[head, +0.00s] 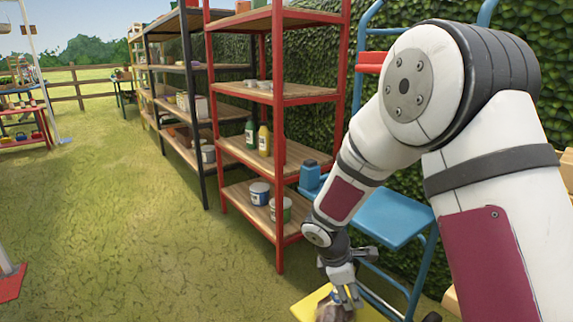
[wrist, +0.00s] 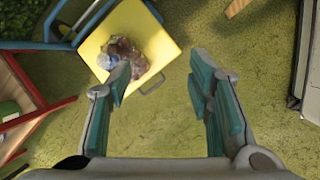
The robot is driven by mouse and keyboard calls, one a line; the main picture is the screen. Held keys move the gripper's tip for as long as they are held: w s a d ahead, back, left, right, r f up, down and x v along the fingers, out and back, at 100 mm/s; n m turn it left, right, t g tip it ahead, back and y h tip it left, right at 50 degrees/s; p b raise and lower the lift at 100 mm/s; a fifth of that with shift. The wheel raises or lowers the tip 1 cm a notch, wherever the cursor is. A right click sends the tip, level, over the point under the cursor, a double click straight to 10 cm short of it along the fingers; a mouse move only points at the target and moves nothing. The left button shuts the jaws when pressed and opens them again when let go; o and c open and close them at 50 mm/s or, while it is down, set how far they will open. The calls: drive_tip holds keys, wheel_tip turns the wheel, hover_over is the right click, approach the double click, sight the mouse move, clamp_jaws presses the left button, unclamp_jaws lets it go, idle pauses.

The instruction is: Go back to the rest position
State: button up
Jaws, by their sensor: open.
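My gripper (head: 345,292) reaches down at the lower middle of the head view, above a yellow platform (head: 308,305). In the wrist view my gripper (wrist: 162,92) has its two teal-padded fingers spread wide, with nothing between them but grass below. The yellow platform (wrist: 150,35) lies beyond the fingertips, toward the upper left. A brown and bluish lumpy thing (wrist: 124,58) rests on it near the left finger; I cannot tell what it is. In the head view this lump (head: 333,312) is partly hidden behind my gripper.
A red-framed shelf (head: 278,98) with bottles and tins stands left of my arm. A blue frame with a blue step (head: 385,218) stands close behind my arm, with a blue container (head: 310,177) beside it. Open grass (head: 120,220) lies to the left.

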drive_tip(key=s+d+r+m+t+y, duration=0.1)
drive_tip(key=s+d+r+m, duration=0.2)
drive_tip(key=s+r+m, duration=0.55)
drive_tip(key=s+d+r+m+t+y, duration=0.15)
drive_tip(key=s+r+m, duration=0.25)
drive_tip(key=s+r, duration=0.85)
drive_tip(key=s+a+r+m+g+y, duration=0.15)
drive_tip(key=s+m+g, duration=0.3)
drive_tip(key=s, duration=1.25)
wheel_tip(320, 180, up, 35)
drive_tip(key=t+p, duration=0.4)
drive_tip(key=p, duration=2.9)
drive_tip(key=shift+d+r+p, duration=0.15)
drive_tip(key=shift+d+p, duration=0.15)
drive_tip(key=shift+d, duration=0.15)
